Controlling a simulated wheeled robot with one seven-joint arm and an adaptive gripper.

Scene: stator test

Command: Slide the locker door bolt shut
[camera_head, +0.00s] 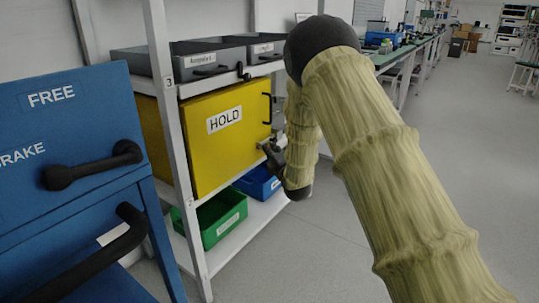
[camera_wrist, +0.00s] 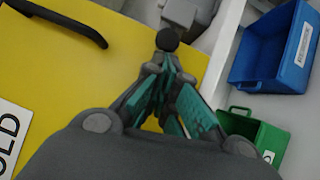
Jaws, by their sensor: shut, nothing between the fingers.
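The yellow locker (camera_head: 232,150) stands on the shelf rack with its door shut and a HOLD label on it. Its black handle (camera_head: 268,108) is near the door's right edge and also shows at the top left of the wrist view (camera_wrist: 62,20). My gripper (camera_head: 270,152) is at the lower right edge of the door. In the wrist view its teal fingers (camera_wrist: 166,62) are shut, with the tips right by a round black knob (camera_wrist: 167,40). A grey metal fitting (camera_wrist: 183,14), seemingly the bolt, lies just beyond the knob. Whether the fingers touch the knob is unclear.
A green bin (camera_head: 220,216) and a blue bin (camera_head: 258,182) sit on the lower shelf. Grey drawers (camera_head: 205,64) are above the locker. A blue cabinet (camera_head: 70,110) with black handles stands at left. The floor at right is clear.

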